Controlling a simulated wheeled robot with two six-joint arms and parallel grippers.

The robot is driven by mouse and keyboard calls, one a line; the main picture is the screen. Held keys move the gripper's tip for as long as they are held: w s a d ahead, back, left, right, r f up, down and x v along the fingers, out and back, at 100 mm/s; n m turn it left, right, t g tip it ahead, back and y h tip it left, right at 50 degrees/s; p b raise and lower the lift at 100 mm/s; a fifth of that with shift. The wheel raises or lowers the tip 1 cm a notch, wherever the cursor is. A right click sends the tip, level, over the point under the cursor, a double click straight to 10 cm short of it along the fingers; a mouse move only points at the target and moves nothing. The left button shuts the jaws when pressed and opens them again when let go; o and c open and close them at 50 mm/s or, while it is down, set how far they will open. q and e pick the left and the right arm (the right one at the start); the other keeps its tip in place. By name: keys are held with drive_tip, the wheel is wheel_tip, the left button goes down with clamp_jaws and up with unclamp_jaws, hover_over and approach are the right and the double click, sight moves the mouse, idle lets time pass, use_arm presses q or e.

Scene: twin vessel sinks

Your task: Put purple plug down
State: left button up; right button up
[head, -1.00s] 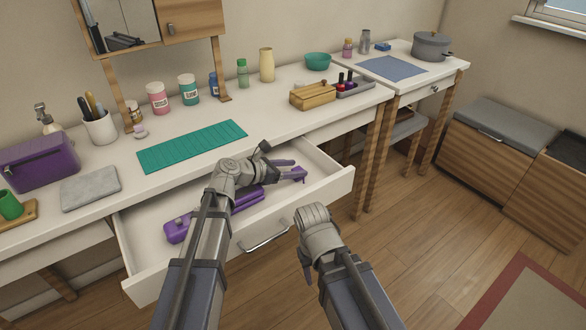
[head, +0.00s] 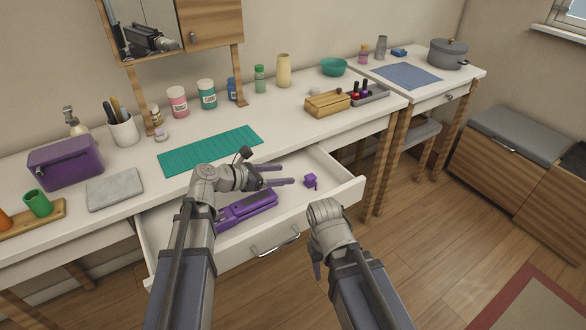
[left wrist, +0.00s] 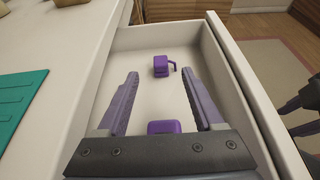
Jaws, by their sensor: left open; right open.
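The purple plug (head: 310,181) lies on the floor of the open drawer (head: 341,192), toward its right end. It also shows in the left wrist view (left wrist: 161,66), ahead of the fingers and apart from them, with a small hooked piece on its right side. My left gripper (head: 292,174) is open and empty over the drawer, to the left of the plug. A purple flat device (head: 246,207) lies in the drawer below my left gripper, partly hidden by my arm. My right gripper (head: 316,262) is in front of the drawer, holding nothing visible; its fingers are mostly hidden.
The drawer walls surround the plug closely on the right and front. On the counter above are a teal mat (head: 211,150), a wooden box (head: 327,104), a purple case (head: 66,161), and several jars. A grey cloth (head: 115,190) lies at the left.

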use_arm(q)
drive_tip(key=shift+v, duration=0.95)
idle(0.6)
